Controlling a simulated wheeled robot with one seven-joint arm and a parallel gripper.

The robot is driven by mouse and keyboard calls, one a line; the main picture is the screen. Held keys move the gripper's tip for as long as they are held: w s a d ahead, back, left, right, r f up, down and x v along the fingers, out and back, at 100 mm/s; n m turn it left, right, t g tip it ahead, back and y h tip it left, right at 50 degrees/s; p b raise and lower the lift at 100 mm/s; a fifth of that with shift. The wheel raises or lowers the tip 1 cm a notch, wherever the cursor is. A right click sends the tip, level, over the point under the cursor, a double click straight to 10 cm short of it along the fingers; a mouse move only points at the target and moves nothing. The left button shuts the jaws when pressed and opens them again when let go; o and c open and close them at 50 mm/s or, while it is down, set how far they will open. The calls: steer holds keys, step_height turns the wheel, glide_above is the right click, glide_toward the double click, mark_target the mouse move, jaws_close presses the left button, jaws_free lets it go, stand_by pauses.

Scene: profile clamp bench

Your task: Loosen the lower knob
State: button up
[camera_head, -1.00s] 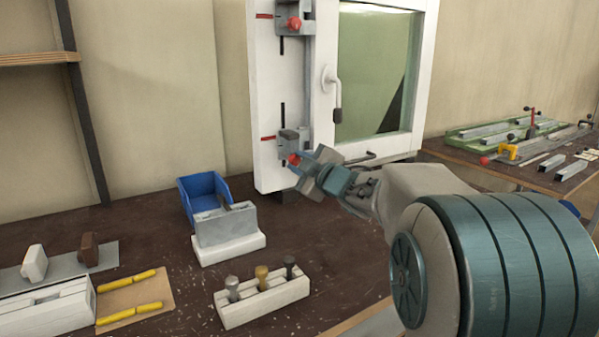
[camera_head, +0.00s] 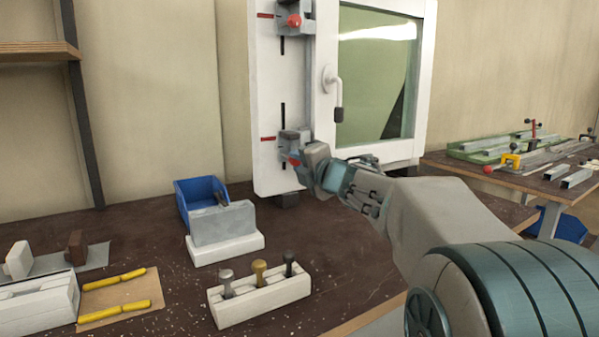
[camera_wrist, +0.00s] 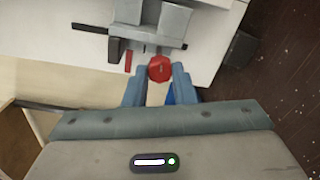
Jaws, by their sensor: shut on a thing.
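The lower red knob (camera_wrist: 160,68) sits on the front of the lower grey clamp (camera_wrist: 163,22) on the white panel. My gripper (camera_wrist: 160,78) is shut on this knob, with one blue fingertip on each side of it in the wrist view. In the head view my gripper (camera_head: 303,163) reaches the panel from the right. It hides most of the lower knob (camera_head: 293,160), and only a bit of red shows. The lower clamp (camera_head: 292,141) stands just above it. The upper red knob (camera_head: 294,20) sits on the upper clamp (camera_head: 289,8), apart from my gripper.
A white panel (camera_head: 267,100) carries a window and a handle (camera_head: 332,88). A blue bin (camera_head: 184,203), a grey block on a white base (camera_head: 226,245) and a white tool holder (camera_head: 243,305) stand on the dark bench. A second bench (camera_head: 520,178) is at right.

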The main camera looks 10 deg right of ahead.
steer(key=shift+n+b, duration=0.9)
steer(key=shift+n, duration=0.6)
steer(key=o, duration=1)
steer(key=p+v, duration=0.2)
steer(key=v, duration=1.1)
steer(key=shift+s, duration=0.4)
